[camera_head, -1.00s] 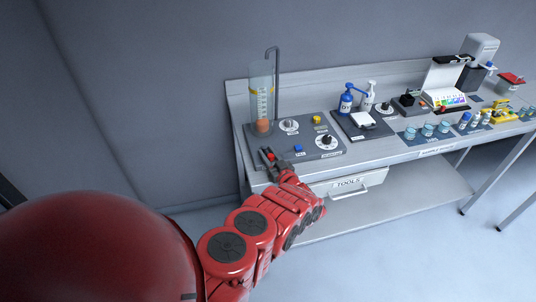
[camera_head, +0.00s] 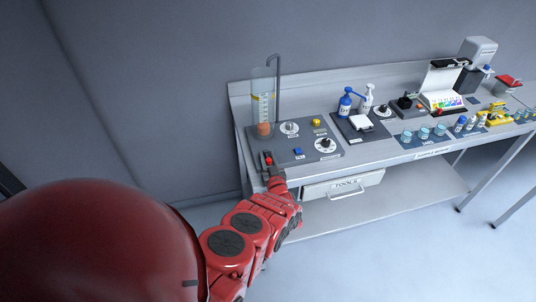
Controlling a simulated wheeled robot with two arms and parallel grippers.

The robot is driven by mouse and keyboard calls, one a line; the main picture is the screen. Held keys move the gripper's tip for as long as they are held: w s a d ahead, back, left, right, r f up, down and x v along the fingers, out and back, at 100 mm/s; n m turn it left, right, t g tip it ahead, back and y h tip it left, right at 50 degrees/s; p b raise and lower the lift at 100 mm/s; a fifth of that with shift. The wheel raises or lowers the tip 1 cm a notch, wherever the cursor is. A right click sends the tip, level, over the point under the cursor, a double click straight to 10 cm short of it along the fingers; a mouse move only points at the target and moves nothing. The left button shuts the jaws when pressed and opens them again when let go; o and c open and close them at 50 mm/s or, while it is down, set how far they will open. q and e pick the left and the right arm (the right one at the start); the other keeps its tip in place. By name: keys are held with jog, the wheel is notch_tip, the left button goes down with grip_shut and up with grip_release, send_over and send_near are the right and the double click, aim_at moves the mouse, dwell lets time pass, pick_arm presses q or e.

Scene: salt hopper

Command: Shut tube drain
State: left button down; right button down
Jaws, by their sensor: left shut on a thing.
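The clear upright tube (camera_head: 263,100) stands at the back left of a grey panel (camera_head: 310,150), with scale marks and an orange base (camera_head: 264,129). My left gripper (camera_head: 267,160) is at the panel's front left corner, in front of the tube. It is shut on a small red handle (camera_head: 268,160), which shows between the dark fingers. Whether this handle is turned open or shut is too small to tell. My right gripper is not in view.
The panel also has a blue button (camera_head: 298,151), a yellow button (camera_head: 317,123) and two round dials (camera_head: 326,143). A bent grey pipe (camera_head: 277,90) rises beside the tube. Bottles (camera_head: 346,104) stand further right. A tools drawer (camera_head: 345,186) is below the bench.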

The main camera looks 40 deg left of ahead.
aim_at(270, 164)
pick_arm(q)
jog(key=c, duration=0.6)
grip_release()
jog(key=v, duration=0.5)
jog(key=shift+s+d, duration=0.1)
jog(key=shift+d, duration=0.05)
jog(key=shift+s+d+r+p, duration=0.35)
jog(key=shift+s+d+p, duration=0.3)
jog(key=shift+d+p, duration=0.15)
jog(key=p+v, duration=0.1)
jog(key=v, duration=0.2)
jog(key=p+v, duration=0.1)
jog(key=v, duration=0.2)
jog(key=p+v, duration=0.1)
jog(key=v, duration=0.3)
jog(key=shift+s+a+f, duration=0.1)
jog(key=shift+s+f, duration=0.05)
jog(key=shift+f, duration=0.2)
